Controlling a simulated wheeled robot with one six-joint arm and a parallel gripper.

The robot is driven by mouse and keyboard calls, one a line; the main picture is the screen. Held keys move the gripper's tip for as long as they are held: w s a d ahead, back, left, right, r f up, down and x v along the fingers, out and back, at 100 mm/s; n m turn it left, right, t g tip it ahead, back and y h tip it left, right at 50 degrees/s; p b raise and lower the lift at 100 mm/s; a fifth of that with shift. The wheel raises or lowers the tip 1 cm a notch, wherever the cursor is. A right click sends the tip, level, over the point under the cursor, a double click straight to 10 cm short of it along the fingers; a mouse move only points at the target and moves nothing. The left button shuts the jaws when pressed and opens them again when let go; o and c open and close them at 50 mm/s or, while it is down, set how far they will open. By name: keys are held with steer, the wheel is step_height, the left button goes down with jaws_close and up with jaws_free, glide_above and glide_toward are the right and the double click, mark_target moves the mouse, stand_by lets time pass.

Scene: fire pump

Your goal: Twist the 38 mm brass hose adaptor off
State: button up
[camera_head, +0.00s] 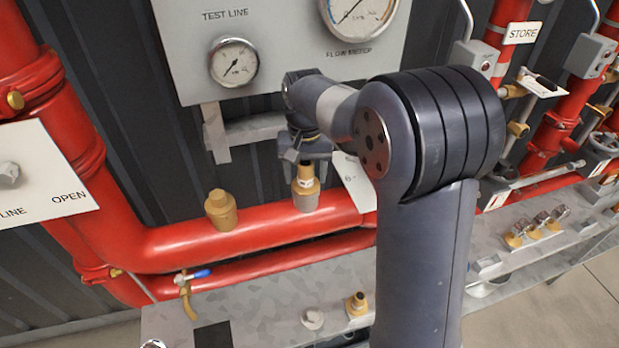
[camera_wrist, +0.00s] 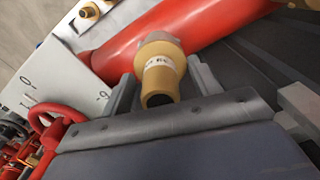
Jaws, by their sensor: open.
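A brass adaptor (camera_head: 306,184) stands up from the red horizontal pipe, with a grey collar at its lower part. In the wrist view the brass adaptor (camera_wrist: 158,68) has a wide hexagonal part, a narrower round end with a dark opening, and small lettering I cannot read. My gripper (camera_head: 305,158) is right above it in the head view. In the wrist view my gripper (camera_wrist: 163,80) is open, with one grey finger on each side of the adaptor. A gap shows on the left side; contact on the right is unclear. A second brass fitting (camera_head: 221,209) stands on the same pipe to the left.
A grey gauge panel (camera_head: 285,60) hangs behind my arm. A small blue-handled valve (camera_head: 192,276) sits below the pipe. A metal shelf (camera_head: 265,305) holds another brass fitting (camera_head: 356,304). A red handwheel (camera_wrist: 62,122) shows in the wrist view.

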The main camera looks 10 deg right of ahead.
steer(key=shift+s, duration=0.1)
steer(key=c, duration=1.2)
steer(key=shift+o, duration=0.2)
steer(key=n+p, duration=0.1)
steer(key=n, duration=0.2)
steer(key=shift+d+f+n+p, duration=0.1)
steer(key=shift+n+p, duration=0.2)
steer(key=shift+n, duration=1.4)
steer(key=shift+n, duration=0.8)
steer(key=n+p, duration=0.1)
steer(key=n, duration=0.3)
steer(key=shift+d+n, duration=0.1)
steer(key=shift+n, duration=0.3)
